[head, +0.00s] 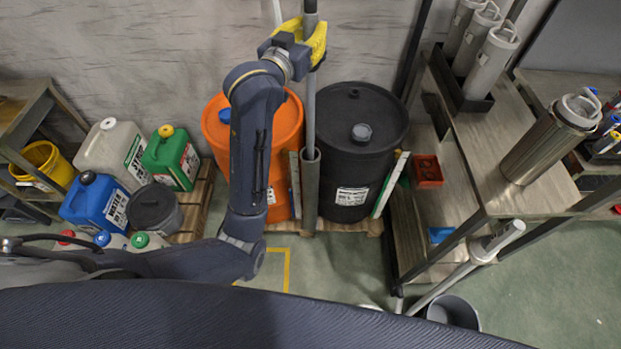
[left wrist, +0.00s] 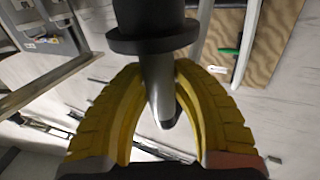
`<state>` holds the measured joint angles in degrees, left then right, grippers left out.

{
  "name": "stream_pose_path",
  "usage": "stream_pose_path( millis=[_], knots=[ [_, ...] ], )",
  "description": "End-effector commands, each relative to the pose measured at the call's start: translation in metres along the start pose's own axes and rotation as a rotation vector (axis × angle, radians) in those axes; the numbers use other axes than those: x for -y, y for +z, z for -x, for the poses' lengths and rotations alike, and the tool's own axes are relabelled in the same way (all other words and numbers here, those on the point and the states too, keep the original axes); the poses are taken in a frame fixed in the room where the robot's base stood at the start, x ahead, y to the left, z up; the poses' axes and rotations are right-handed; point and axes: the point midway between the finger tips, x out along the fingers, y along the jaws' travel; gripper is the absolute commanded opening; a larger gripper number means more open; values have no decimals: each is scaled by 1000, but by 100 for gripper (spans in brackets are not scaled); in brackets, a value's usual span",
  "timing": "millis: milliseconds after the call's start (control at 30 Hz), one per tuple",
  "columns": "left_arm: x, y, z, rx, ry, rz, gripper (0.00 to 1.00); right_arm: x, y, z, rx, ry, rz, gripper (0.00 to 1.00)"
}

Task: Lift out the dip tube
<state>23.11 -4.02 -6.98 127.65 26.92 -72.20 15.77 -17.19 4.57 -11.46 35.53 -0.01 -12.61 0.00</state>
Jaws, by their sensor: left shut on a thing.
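The dip tube (head: 309,112) is a long, thin grey tube standing upright between the orange drum (head: 283,150) and the black drum (head: 345,160). Its lower end meets the open top of a wider grey sleeve (head: 311,190); I cannot tell how deep it sits inside. My left gripper (head: 317,46) has yellow fingers shut around the tube's upper part. In the left wrist view the fingers (left wrist: 162,105) close around the silver tube (left wrist: 158,85), just by a dark collar (left wrist: 153,38). The tube's top runs out of the head view. My right gripper is not in view.
The drums stand on a wooden pallet. Blue, green and grey canisters (head: 97,202) stand to the left. At right, a shelf bench (head: 495,135) holds a metal cylinder (head: 548,145) and a rack of grey tubes. A bucket (head: 455,311) stands on the floor below.

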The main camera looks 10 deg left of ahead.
Motion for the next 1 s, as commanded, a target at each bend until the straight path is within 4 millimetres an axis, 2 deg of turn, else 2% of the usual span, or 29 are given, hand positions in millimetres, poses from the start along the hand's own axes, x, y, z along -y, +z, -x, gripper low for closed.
stream_pose_path(
  millis=[600,800,1000],
  knots=[
    [0,-53,0,-6,1,1,0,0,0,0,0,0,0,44],
    [0,-65,0,-3,0,-1,0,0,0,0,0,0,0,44],
    [0,-68,0,-2,0,1,0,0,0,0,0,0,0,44]
  ],
)
